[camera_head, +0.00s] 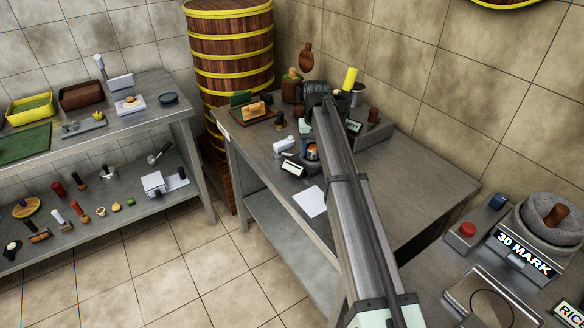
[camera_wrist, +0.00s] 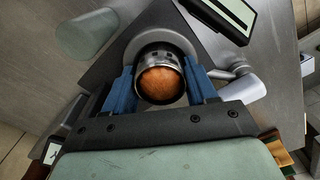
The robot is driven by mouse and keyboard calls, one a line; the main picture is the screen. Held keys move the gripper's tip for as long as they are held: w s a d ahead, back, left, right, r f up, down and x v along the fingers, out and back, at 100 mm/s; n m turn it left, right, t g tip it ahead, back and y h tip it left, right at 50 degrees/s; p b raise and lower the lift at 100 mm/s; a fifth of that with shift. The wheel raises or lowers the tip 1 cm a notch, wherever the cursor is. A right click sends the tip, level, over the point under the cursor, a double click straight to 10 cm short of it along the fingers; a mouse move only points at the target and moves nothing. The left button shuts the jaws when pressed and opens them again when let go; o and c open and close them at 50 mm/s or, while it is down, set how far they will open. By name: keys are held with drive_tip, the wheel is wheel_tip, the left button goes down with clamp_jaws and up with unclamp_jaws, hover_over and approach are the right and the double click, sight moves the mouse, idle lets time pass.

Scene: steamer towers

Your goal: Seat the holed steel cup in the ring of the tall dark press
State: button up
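The holed steel cup (camera_wrist: 153,52) shows in the wrist view, with small dark holes near its rim and a rounded orange-brown mass in its mouth. My gripper (camera_wrist: 162,86) has a blue finger on each side of the cup, and both appear to touch it. In the head view a spot of orange (camera_head: 312,153) beside my arm appears to be the cup's filling.
A small black-framed display (camera_head: 293,168) and a white cylindrical item (camera_head: 284,143) stand close by. A white sheet (camera_head: 311,201) lies nearer the table's front. A yellow cylinder (camera_head: 350,78) stands behind my arm. The right part of the table (camera_head: 420,170) is clear.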

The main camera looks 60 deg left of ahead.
sight(313, 147)
drive_tip(key=o, duration=0.4)
drive_tip(key=shift+s+f, duration=0.1)
drive_tip(key=shift+s, duration=0.05)
drive_tip(key=shift+s+f, duration=0.1)
drive_tip(key=shift+a+r, duration=0.1)
drive_tip(key=shift+r, duration=0.15)
drive_tip(key=r, duration=1.3)
drive_tip(key=shift+w+r, duration=0.3)
drive_tip(key=shift+r, duration=0.05)
drive_tip(key=shift+s, duration=0.1)
